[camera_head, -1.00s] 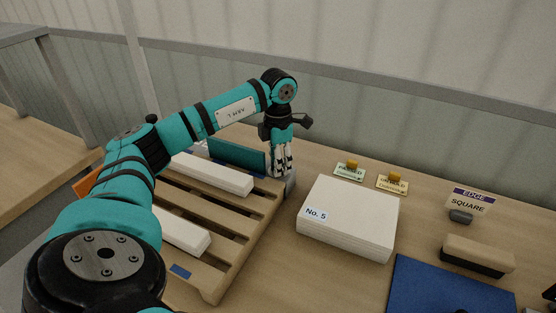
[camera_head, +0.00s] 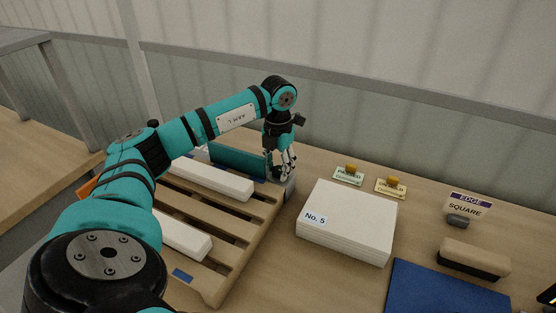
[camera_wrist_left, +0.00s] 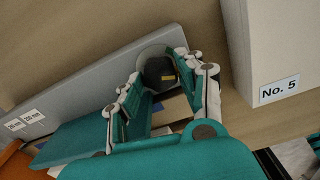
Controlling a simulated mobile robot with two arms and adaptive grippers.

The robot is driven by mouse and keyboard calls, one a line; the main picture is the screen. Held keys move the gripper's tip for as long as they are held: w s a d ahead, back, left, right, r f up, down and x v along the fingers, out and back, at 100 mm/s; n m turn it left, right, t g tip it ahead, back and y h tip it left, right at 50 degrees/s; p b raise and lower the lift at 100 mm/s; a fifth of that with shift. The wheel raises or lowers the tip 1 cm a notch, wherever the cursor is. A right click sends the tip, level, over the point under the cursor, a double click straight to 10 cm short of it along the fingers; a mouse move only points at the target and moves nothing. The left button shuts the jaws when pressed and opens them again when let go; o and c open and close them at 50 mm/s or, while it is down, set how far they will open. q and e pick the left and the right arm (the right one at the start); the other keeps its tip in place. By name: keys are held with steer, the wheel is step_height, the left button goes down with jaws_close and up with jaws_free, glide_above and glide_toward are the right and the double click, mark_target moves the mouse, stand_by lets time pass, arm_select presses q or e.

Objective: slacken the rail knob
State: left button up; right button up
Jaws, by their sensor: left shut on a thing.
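The rail knob (camera_wrist_left: 160,72) is dark and round with a small yellow mark, on a pale round base at the end of a grey rail (camera_wrist_left: 90,92). My left gripper (camera_wrist_left: 160,84) is around the knob from above, its fingers shut on it. In the head view my left gripper (camera_head: 283,172) reaches down at the rail's near end (camera_head: 290,187); the knob is hidden there by the fingers. My right gripper is not in view.
A slatted wooden pallet (camera_head: 237,238) bears white bars (camera_head: 210,175) beside a teal plate (camera_head: 238,160). A white stack labelled No. 5 (camera_head: 350,215) stands close right of my gripper.

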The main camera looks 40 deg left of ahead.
mark_target(278, 168)
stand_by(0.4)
arm_select(q)
steer(key=o, duration=1.2)
steer(key=shift+c, duration=0.2)
step_height(278, 168, up, 12)
